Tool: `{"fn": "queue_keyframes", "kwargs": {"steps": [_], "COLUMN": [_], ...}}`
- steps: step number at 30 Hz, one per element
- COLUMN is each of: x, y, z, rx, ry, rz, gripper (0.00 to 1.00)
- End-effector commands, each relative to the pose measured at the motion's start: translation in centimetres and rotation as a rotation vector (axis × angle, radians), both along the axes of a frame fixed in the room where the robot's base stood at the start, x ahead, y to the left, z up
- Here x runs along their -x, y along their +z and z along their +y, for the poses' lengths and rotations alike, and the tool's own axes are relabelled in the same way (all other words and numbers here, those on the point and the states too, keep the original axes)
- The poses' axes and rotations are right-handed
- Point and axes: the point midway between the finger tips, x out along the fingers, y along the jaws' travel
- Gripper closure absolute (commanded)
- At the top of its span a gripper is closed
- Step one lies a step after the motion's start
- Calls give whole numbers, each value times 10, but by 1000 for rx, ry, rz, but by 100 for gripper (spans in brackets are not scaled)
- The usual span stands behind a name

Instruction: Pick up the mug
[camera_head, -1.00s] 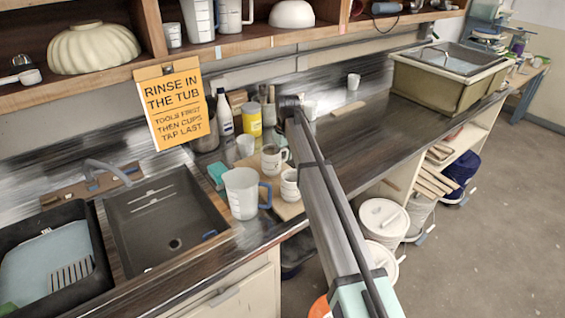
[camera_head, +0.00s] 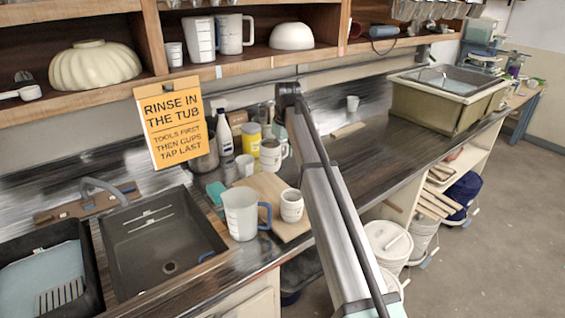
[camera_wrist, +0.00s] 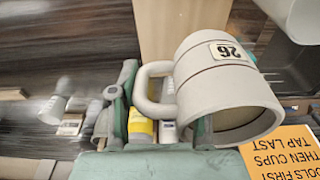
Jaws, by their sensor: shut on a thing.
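The mug (camera_head: 270,154) is pale grey with a dark line and a handle, and appears raised above the wooden board (camera_head: 265,186). In the wrist view the mug (camera_wrist: 215,75) fills the upper right, tilted in the picture, with a "26" label and its handle to the left. My gripper (camera_wrist: 160,125) is shut on the mug at its handle side, with green fingers around that side; the exact contact is hard to see. In the head view my arm hides most of the gripper.
A second mug (camera_head: 291,205) stands on the board beside a clear measuring jug (camera_head: 241,213). A small white cup (camera_head: 245,165), a yellow jar (camera_head: 251,138) and a white bottle (camera_head: 224,133) stand behind. The sink (camera_head: 163,245) is at left. The counter right of my arm is mostly clear.

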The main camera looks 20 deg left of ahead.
Motion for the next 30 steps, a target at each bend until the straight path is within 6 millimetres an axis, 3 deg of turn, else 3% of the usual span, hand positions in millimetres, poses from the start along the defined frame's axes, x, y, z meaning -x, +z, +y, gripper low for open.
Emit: {"fn": "queue_keyframes", "kwargs": {"steps": [12, 30], "x": [-1, 0], "y": [38, 65], "z": [1, 0], "rx": [-2, -2], "ry": [0, 0], "rz": [-2, -1], "gripper": [100, 100]}}
